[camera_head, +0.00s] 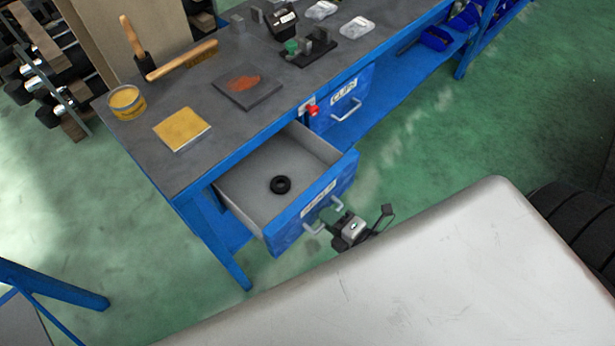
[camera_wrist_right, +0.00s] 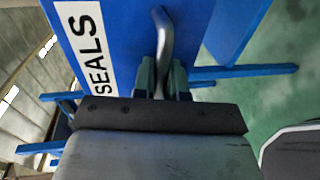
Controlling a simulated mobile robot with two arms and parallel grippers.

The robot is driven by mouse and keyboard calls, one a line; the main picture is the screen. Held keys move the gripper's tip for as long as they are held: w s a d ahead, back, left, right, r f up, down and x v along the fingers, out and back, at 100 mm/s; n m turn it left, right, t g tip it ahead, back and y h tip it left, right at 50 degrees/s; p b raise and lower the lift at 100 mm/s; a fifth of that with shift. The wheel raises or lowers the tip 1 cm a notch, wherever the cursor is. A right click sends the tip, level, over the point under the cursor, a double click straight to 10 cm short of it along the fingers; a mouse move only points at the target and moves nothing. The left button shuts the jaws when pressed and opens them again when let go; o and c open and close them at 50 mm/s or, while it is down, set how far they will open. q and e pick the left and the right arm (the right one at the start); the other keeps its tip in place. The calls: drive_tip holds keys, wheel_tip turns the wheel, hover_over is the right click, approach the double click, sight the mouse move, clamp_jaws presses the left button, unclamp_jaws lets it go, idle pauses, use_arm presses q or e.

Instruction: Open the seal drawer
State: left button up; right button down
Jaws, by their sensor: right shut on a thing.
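The seal drawer (camera_head: 302,208) is a blue-fronted drawer with a grey inside, pulled out from the workbench. A black ring-shaped seal (camera_head: 280,184) lies in it. Its front carries a label reading SEALS, which shows in the right wrist view (camera_wrist_right: 88,45). My right gripper (camera_head: 338,222) is at the drawer front, its fingers (camera_wrist_right: 164,82) shut on the metal drawer handle (camera_wrist_right: 164,42). In the head view the gripper partly covers the handle. My left gripper is not in view.
A second blue drawer (camera_head: 345,101) labelled CLIPS is shut, with a red object (camera_head: 313,111) beside it. Green floor is clear beyond the drawers.

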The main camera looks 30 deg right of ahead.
drive_tip(key=f+p+v, duration=0.1)
drive_tip(key=v, duration=0.5)
drive_tip(key=shift+s, duration=0.25)
drive_tip(key=shift+d+f, duration=0.1)
drive_tip(key=shift+f, duration=0.05)
drive_tip(key=c, duration=1.2)
unclamp_jaws()
drive_tip(key=b+v, duration=0.1)
drive_tip(key=v, duration=0.9)
drive_tip(key=shift+s+d, duration=0.1)
drive_tip(key=shift+s, duration=0.3)
